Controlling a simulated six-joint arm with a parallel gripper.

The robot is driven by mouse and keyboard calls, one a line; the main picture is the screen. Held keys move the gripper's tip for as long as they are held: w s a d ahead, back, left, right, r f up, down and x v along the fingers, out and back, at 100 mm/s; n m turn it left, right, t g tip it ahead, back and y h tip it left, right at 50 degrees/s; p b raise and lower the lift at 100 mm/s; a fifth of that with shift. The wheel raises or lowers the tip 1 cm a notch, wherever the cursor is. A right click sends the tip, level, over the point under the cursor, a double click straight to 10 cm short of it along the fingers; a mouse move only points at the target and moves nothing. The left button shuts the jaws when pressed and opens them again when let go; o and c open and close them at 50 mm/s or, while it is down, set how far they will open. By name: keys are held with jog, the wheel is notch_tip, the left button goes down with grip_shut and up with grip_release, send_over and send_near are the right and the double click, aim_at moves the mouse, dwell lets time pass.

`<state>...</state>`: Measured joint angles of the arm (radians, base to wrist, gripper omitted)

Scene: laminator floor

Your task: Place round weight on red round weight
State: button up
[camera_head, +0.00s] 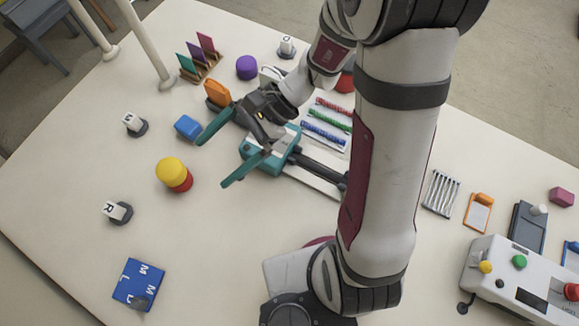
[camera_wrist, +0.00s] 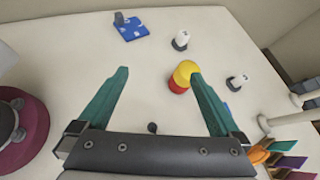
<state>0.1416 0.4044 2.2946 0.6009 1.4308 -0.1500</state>
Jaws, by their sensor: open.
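A yellow round weight (camera_head: 169,170) sits on top of a red round weight (camera_head: 184,184) at the left of the table. The yellow weight hides much of the red one's top. In the wrist view the yellow weight (camera_wrist: 184,70) shows above the red weight (camera_wrist: 178,87), partly behind the tip of the right finger. My gripper (camera_head: 214,162) is open, with nothing between its teal fingers. It is to the right of the stack and apart from it in the head view. Its spread fingers also show in the wrist view (camera_wrist: 158,74).
A teal-and-white device (camera_head: 270,152) lies under my gripper.

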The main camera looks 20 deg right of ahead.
jog(key=s+d+r+n+t+h, duration=0.2)
jog(key=s+d+r+n+h, duration=0.3)
jog(key=s+d+n+h, duration=0.2)
jog(key=s+d+h, duration=0.2)
jog(key=s+d, duration=0.2)
jog(key=s, duration=0.1)
jog(key=shift+r+n+h, duration=0.2)
jog(key=shift+n+h, duration=0.1)
jog(key=shift+n, duration=0.1)
